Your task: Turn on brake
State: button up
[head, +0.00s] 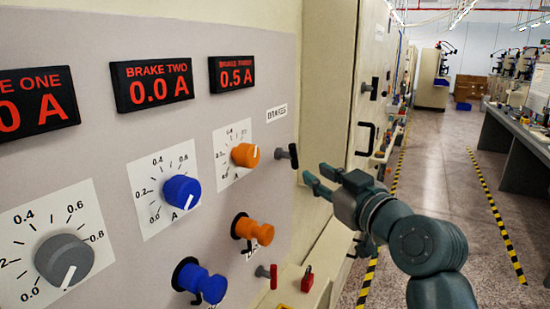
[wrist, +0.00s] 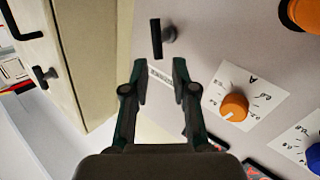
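The brake switch (head: 287,156) is a small black T-shaped handle on the right side of the grey panel, below a white label reading BRAKES (head: 277,113). In the wrist view the switch (wrist: 157,38) shows its black bar and grey stem just beyond my fingertips. My gripper (head: 314,177) is to the right of the switch in the head view, its fingers pointing at the panel. In the wrist view my gripper (wrist: 159,65) is open and empty, with the label visible between the fingers. The switch appears clear of both fingers.
An orange dial (head: 244,155) and a blue dial (head: 181,192) sit left of the switch. An orange rotary switch (head: 253,229) and a red T-handle (head: 268,275) are below. A cabinet with black handles (head: 366,138) stands right of the panel. The aisle floor (head: 440,180) is clear.

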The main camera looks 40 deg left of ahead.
aim_at(296, 158)
jog(key=p+x, duration=0.2)
jog(key=x, duration=0.7)
jog(key=shift+w+r, duration=0.2)
jog(key=shift+w, duration=0.1)
jog(key=shift+x, duration=0.75)
jog(key=shift+s+f, duration=0.1)
grip_shut()
